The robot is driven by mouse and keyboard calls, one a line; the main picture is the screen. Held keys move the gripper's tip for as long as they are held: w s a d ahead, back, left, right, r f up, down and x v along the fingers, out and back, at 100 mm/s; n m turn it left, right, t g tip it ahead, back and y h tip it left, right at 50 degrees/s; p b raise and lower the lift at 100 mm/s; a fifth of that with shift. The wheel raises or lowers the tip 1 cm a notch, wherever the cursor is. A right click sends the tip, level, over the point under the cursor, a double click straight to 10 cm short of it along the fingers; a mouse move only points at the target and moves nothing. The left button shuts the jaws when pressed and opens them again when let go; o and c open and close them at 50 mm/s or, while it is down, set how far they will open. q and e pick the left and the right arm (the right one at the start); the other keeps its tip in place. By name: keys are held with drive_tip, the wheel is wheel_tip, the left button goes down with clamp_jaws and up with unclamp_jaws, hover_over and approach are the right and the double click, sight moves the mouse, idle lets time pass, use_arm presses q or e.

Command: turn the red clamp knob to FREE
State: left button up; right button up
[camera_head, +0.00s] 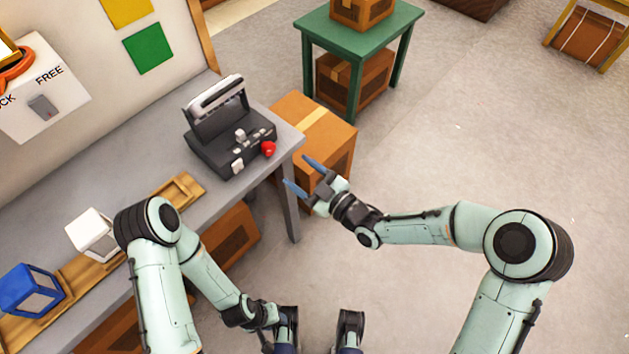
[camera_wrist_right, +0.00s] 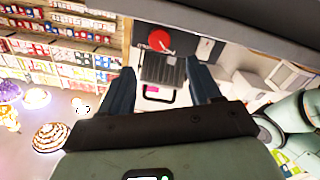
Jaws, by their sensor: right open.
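The red knob (camera_head: 268,149) sits on the right front corner of a black clamp device (camera_head: 222,150), which stands on the grey bench (camera_head: 170,165). It shows as a red disc (camera_wrist_right: 160,41) beyond the fingers in the right wrist view. My right gripper (camera_head: 296,170) is open and empty, with blue fingers pointing at the knob from the right, apart from it. In the wrist view its fingers (camera_wrist_right: 161,68) have a clear gap between them. My left arm is bent low in front of the bench; its jaw state is unclear at the bottom edge.
A wall panel (camera_head: 60,105) with a grey switch and the word FREE hangs at left. A cardboard box (camera_head: 335,135) stands beside the bench end, behind my right gripper. A white block (camera_head: 92,232) and a blue block (camera_head: 30,288) are on the bench. Floor on the right is open.

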drive_tip(key=v, duration=0.4)
drive_tip(key=shift+s+d, duration=0.1)
idle(0.4)
